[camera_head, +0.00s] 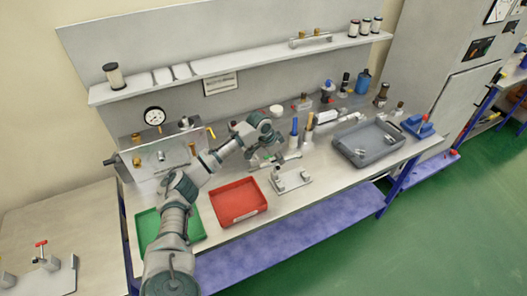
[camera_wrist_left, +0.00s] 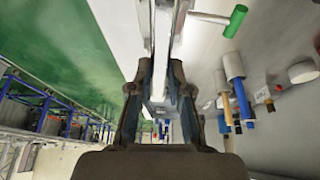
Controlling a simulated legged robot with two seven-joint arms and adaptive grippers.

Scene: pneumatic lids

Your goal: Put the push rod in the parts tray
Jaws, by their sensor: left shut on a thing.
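My left gripper (camera_head: 274,151) is low over the middle of the bench, behind a small metal fixture (camera_head: 291,181). In the left wrist view its fingers (camera_wrist_left: 160,98) are shut on a slim grey metal part (camera_wrist_left: 158,75), which looks like the push rod. The far end of this part merges with other metal at the top of that view, so I cannot tell whether it is clear of the fixture. A grey tray (camera_head: 345,152) with small metal pieces inside stands to the right and looks like the parts tray. My right gripper is not in view.
A red tray (camera_head: 239,218) and a green tray (camera_head: 149,226) lie at the front left. Upright blue-handled tools (camera_head: 294,134) and several bottles stand behind and right of my gripper.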

